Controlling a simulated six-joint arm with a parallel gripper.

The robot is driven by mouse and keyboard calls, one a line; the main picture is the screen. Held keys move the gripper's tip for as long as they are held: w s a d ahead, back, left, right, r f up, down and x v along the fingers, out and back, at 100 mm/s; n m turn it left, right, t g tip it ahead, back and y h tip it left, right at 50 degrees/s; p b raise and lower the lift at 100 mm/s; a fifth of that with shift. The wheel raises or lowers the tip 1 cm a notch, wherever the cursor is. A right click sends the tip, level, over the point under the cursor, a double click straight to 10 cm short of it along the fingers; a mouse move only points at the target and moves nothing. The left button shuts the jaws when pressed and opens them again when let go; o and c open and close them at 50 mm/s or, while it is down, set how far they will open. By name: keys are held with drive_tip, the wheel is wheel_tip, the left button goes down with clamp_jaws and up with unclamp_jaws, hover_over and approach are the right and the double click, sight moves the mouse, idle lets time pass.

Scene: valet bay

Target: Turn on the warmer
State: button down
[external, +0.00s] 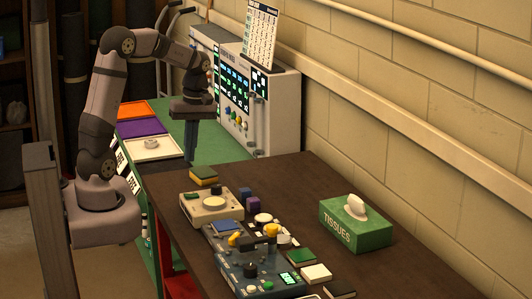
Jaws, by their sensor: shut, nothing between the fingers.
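My gripper (190,158) points down over the green bench, in front of the white control panel. Its fingers are together and nothing shows between them. A beige box with a round pale plate and a dark knob (208,204) sits on the brown table, to the lower right of my gripper and well apart from it. It may be the warmer, but no label on it can be read. Whether it is on or off cannot be told.
A dark grey unit (232,262) with a black knob and lit green display stands at the table's front. A green tissue box (356,222) is at right. The white panel (270,110) with coloured knobs stands behind. Orange, purple and white trays line the green bench (228,145).

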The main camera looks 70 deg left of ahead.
sight(191, 195)
drive_tip(key=f+p, duration=0.1)
drive_tip(key=f, duration=0.2)
drive_tip(key=s+f, duration=0.1)
drive_tip(key=f, duration=0.2)
drive_tip(key=f+p, duration=0.1)
drive_tip(key=f, duration=0.3)
drive_tip(key=shift+s+p, duration=0.15)
drive_tip(key=shift+p, duration=0.2)
drive_tip(key=shift+f, duration=0.1)
drive_tip(key=shift+s+f, duration=0.1)
drive_tip(key=shift+f, duration=0.15)
drive_tip(key=shift+w+r, duration=0.2)
drive_tip(key=shift+w, duration=0.65)
drive_tip(key=shift+r, duration=0.1)
